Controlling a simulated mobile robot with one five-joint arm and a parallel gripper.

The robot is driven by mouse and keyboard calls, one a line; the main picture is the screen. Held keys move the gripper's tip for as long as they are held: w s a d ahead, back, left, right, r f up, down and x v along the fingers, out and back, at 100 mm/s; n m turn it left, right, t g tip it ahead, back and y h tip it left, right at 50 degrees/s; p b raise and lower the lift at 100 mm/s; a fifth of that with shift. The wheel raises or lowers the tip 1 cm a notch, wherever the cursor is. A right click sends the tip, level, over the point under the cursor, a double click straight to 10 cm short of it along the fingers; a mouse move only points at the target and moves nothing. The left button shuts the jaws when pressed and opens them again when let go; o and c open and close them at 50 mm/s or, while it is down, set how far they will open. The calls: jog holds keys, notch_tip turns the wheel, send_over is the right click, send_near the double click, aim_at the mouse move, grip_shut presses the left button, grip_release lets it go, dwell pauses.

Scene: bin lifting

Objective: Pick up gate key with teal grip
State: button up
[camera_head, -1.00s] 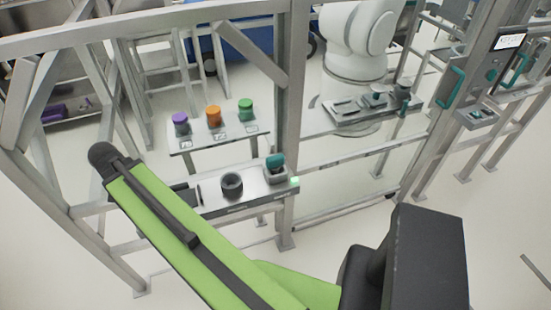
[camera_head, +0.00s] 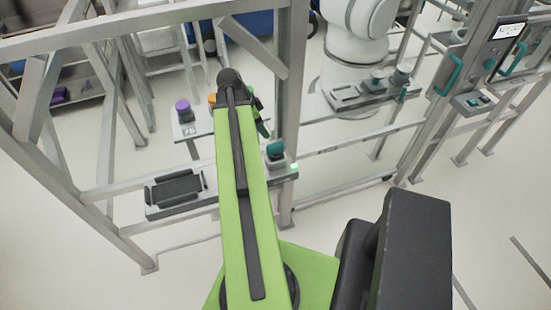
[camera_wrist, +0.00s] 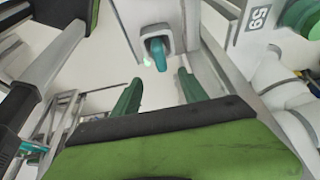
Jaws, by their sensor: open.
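The gate key with the teal grip (camera_head: 276,149) stands in a small grey holder (camera_head: 278,164) at the right end of the near shelf. In the wrist view the teal grip (camera_wrist: 157,52) shows in the holder's opening, ahead of my fingertips. My gripper (camera_wrist: 160,75) is open, with its two green fingers apart and nothing between them. The grip lies beyond the fingers, roughly in line with the gap, and is not touched. In the head view my gripper is mostly hidden behind my green arm, just left of the key. The key's lower part is hidden in the holder.
A metal frame post (camera_head: 293,100) rises right beside the holder. A black tray (camera_head: 175,188) lies on the shelf's left part. A purple-topped object (camera_head: 184,110) stands on the shelf behind. A white robot arm (camera_head: 355,50) stands beyond the frame.

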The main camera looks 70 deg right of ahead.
aim_at(275, 144)
jog(key=b+x, duration=1)
jog(key=x, duration=0.3)
jog(key=shift+s+d+f+b, duration=0.1)
jog(key=shift+b, duration=0.2)
grip_shut()
dwell(0.8)
